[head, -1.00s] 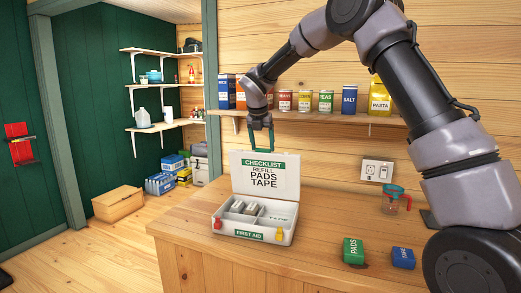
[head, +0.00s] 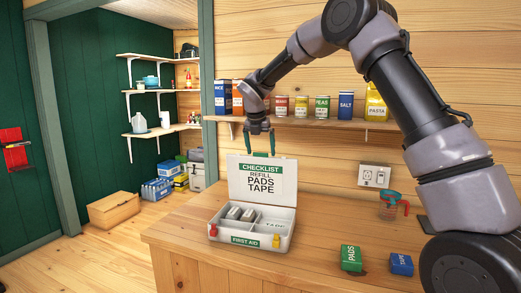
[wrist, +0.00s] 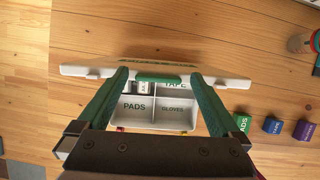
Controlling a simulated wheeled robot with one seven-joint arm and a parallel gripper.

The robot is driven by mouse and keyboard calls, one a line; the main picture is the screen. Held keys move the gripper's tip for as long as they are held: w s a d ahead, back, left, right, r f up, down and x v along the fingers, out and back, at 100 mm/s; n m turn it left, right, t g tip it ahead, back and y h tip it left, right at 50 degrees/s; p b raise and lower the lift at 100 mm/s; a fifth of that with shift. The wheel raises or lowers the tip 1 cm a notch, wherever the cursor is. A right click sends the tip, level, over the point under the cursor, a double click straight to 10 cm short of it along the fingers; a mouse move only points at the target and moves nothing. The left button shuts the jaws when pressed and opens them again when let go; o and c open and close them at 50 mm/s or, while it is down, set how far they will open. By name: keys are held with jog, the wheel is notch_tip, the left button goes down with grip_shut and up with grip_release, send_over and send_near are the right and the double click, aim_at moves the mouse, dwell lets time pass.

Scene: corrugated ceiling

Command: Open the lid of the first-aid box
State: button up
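The white first-aid box (head: 222,237) stands on the wooden counter, with its lid (head: 285,180) raised about upright at the back. The lid carries a checklist reading "REFILL PADS TAPE" and a green handle (head: 260,154) on its top edge. Red (head: 213,230) and yellow (head: 276,241) latches are at the front. My gripper (head: 261,153) is at the lid's top edge, pointing down. In the wrist view, its green fingers (wrist: 158,74) are wide apart, on either side of the handle, with nothing between them clearly gripped. Contact with the lid cannot be told.
A green PADS box (head: 351,258) and a blue TAPE box (head: 401,264) lie at the counter's right front. A measuring cup (head: 390,207) stands behind them. A wall shelf (head: 330,124) with food packages runs behind my gripper.

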jog(key=v, duration=1)
jog(key=shift+s+r, duration=0.15)
jog(key=shift+r, duration=0.2)
jog(key=s+d+r+m+y, duration=0.1)
jog(key=s+d+r+m, duration=0.3)
jog(key=s+d+m, duration=0.35)
jog(key=s+d+r+m, duration=0.4)
jog(key=s+d+m, duration=0.3)
jog(key=d+m, duration=0.15)
jog(key=s+d+f+m+t+y, duration=0.1)
jog(key=s+d+f+m, duration=0.1)
jog(key=s+d+m, duration=0.3)
jog(key=s+d+f+m+t+y, duration=0.1)
jog(key=s+d+m, duration=0.5)
jog(key=s+m, duration=0.8)
notch_tip(320, 180, down, 2)
jog(key=shift+s+d+f+m+t, duration=0.1)
jog(key=shift+s+d+m+t, duration=0.3)
jog(key=shift+m, duration=0.7)
